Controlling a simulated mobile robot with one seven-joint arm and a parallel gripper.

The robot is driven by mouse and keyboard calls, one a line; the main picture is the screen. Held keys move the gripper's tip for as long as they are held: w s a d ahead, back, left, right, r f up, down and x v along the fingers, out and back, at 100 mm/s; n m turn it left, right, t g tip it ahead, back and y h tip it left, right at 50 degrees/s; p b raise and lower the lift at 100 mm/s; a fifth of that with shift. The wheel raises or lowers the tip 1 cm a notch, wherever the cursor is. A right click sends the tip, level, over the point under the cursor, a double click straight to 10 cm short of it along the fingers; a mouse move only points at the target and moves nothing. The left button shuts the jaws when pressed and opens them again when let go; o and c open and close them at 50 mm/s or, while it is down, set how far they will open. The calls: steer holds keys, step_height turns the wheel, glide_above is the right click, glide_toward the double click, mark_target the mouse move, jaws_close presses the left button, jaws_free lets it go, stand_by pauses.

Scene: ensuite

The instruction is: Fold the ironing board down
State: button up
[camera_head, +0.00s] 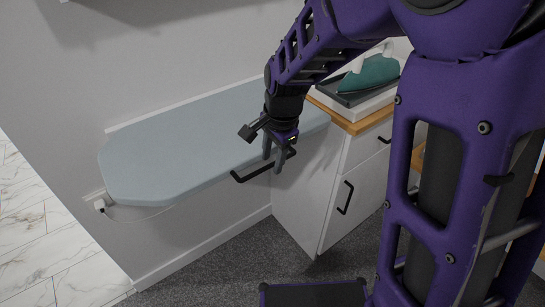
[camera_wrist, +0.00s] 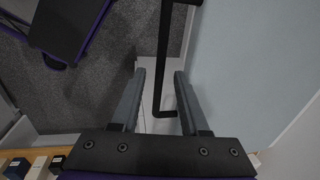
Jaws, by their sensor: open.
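The light blue ironing board (camera_head: 190,140) stands out level from the wall in the head view. A black bar handle (camera_head: 247,174) is on its front edge, near the right end. My gripper (camera_head: 273,162) is over the right part of this handle, pointing down. In the wrist view the handle (camera_wrist: 164,50) runs between the two open fingers (camera_wrist: 159,76), with a visible gap to each finger. The board (camera_wrist: 250,70) fills the right side of that view. The handle's right end is partly hidden by the fingers in the head view.
A white cabinet (camera_head: 310,195) with black handles stands close under the board's right end. A teal iron (camera_head: 370,72) rests in a tray on its wooden top.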

steer(key=shift+c, duration=0.2)
jaws_close()
stand_by(1.1)
